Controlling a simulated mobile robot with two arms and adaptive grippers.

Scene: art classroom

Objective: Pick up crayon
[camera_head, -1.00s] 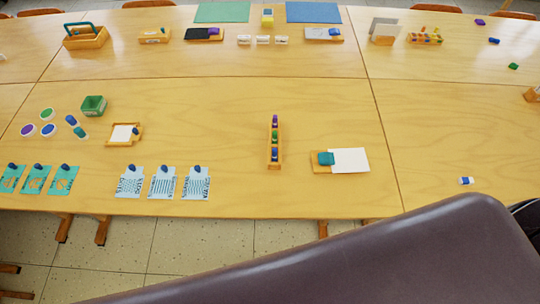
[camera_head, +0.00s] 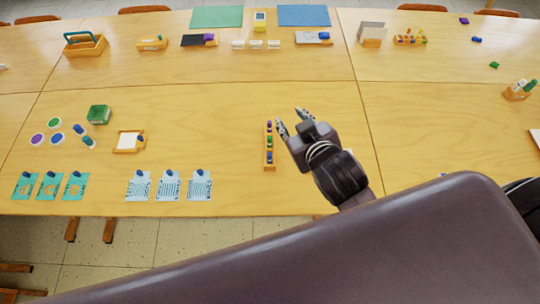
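No single thing is clearly the crayon at this size. Small coloured pieces that may be crayons lie at the far right: a purple one (camera_head: 464,20), a blue one (camera_head: 477,40) and a green one (camera_head: 494,65). A narrow orange rack (camera_head: 270,166) in the middle holds several coloured pieces. My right gripper (camera_head: 291,118) is just right of the rack, over the table, with its fingers apart and nothing seen between them. Its arm hides the table behind it. My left gripper is not in view.
An orange holder (camera_head: 516,95) with upright sticks stands at the right edge. Printed cards (camera_head: 168,186) with blue pieces lie at the front left. A green box (camera_head: 98,114) and paint pots (camera_head: 55,124) stand behind them.

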